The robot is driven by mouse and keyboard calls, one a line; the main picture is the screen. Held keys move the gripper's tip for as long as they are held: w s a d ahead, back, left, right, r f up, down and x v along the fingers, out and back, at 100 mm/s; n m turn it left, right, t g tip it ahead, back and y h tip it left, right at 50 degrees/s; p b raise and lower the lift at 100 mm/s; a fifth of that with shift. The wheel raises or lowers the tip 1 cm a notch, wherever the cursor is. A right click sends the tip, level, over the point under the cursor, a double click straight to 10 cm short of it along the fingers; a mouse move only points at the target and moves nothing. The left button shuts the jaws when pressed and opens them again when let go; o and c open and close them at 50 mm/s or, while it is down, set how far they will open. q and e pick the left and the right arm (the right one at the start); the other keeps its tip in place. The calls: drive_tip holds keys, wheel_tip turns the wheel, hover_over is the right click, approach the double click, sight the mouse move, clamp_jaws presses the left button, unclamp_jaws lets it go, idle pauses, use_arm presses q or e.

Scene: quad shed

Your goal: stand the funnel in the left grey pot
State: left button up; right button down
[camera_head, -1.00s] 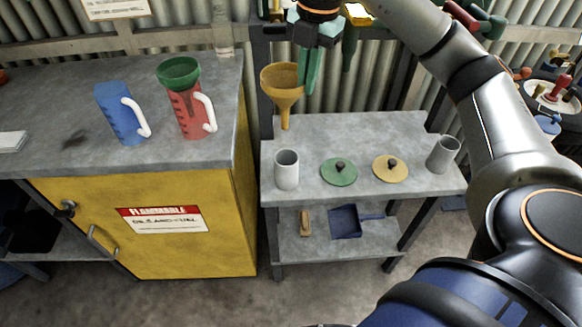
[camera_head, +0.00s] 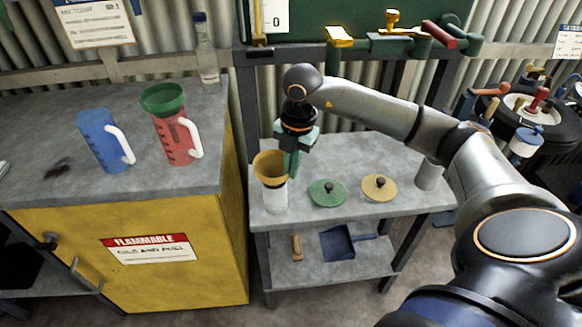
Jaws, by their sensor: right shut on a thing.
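The mustard-yellow funnel (camera_head: 268,169) is upright at the left grey pot (camera_head: 275,199), on the left end of the shelf unit's top. Its cone covers the pot's mouth in this view. Its spout is hidden, and I cannot tell whether the cone rests on the rim. My right gripper (camera_head: 291,166) points down and is shut on the right side of the funnel's rim. The right grey pot (camera_head: 428,174) stands at the other end, partly behind my arm. My left gripper is not in view.
A green lid (camera_head: 327,193) and a yellow lid (camera_head: 379,187) lie between the pots. The yellow cabinet (camera_head: 130,245) stands close on the left, with a blue jug (camera_head: 103,140) and a red jug (camera_head: 176,137) on its grey top. A green funnel (camera_head: 163,98) sits in the red jug.

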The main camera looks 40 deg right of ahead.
drive_tip(key=shift+f, duration=0.3)
drive_tip(key=shift+f, duration=0.15)
drive_tip(key=c, duration=1)
unclamp_jaws()
